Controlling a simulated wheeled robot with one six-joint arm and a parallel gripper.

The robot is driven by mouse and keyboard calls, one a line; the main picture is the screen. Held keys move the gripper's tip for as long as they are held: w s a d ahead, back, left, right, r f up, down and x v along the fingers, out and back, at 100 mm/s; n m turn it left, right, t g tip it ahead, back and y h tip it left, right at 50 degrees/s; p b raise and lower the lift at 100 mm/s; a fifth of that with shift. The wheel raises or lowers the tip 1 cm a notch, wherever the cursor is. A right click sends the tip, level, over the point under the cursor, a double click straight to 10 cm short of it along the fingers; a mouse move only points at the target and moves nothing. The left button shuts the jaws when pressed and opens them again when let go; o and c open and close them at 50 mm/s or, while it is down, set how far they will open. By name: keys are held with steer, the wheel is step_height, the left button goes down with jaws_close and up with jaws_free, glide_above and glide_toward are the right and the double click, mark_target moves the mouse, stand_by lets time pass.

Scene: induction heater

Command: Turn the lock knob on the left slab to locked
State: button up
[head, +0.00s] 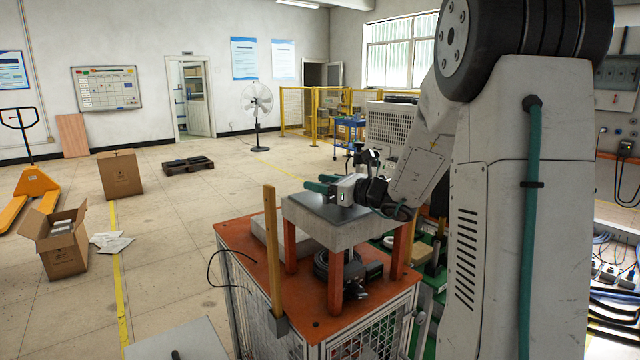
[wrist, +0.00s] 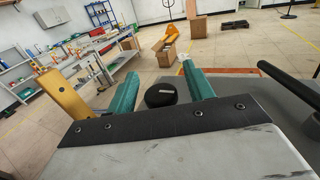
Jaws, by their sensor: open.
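The raised slab (head: 300,212) has a dark grey top and pale sides and stands on orange-red legs. My gripper (head: 317,186) is low over its top, with its teal fingers pointing left. In the wrist view, a round black knob (wrist: 160,96) with a short white mark lies between the fingers of my gripper (wrist: 160,72). The fingers are open, with a visible gap on each side of the knob. The white mark runs roughly crosswise in the picture. The slab's grey top (wrist: 236,88) shows to the right of the fingers. In the head view the knob cannot be made out.
A wooden post (head: 271,245) rises at the slab's left; it also shows in the wrist view (wrist: 62,96). A black bar (wrist: 288,82) runs along the right of the wrist view. The slab stands on an orange-topped caged bench (head: 240,238).

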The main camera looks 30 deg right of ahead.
steer(key=v, duration=0.7)
steer(key=shift+s, duration=0.2)
